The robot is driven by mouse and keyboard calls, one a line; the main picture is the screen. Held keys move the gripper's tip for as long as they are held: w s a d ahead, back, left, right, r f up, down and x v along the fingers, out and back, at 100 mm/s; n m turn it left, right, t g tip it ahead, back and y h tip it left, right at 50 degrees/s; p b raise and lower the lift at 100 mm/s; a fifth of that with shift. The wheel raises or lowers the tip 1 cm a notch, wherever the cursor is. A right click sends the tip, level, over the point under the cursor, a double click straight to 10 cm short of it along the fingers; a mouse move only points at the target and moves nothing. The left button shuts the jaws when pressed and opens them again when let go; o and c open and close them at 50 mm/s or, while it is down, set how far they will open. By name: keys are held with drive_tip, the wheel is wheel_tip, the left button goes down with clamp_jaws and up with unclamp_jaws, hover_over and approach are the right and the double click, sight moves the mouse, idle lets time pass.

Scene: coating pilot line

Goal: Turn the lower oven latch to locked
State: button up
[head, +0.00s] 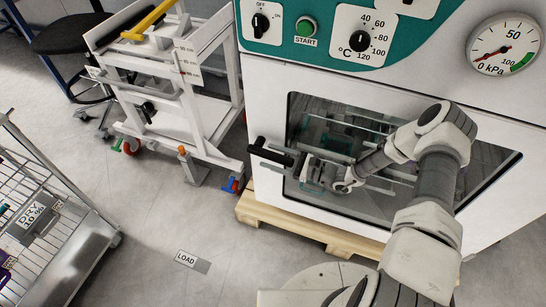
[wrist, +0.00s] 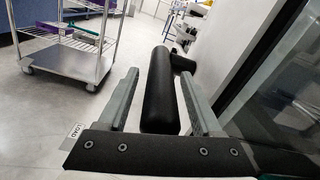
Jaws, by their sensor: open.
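The oven latch is a black cylindrical handle (head: 268,152) on the left edge of the white oven's (head: 262,90) door, below the control panel. In the head view it sticks out to the left, nearly level and tilted slightly down to the right. No other latch is in view. My gripper (head: 300,167) is at the latch's right end, in front of the dark door window. In the wrist view the black handle (wrist: 159,95) lies lengthwise between the two fingers of my open gripper (wrist: 160,76). A small gap shows beside it; contact is unclear. The latch's pivot is partly hidden.
A wooden pallet (head: 310,229) lies under the oven. A white trolley frame (head: 165,100) with a yellow bar stands to the left. A wire rack cart (head: 75,262) is at lower left. Floor around the LOAD label (head: 187,259) is clear. The gauge (head: 503,46) is at upper right.

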clamp_jaws()
idle(0.3)
idle(1.1)
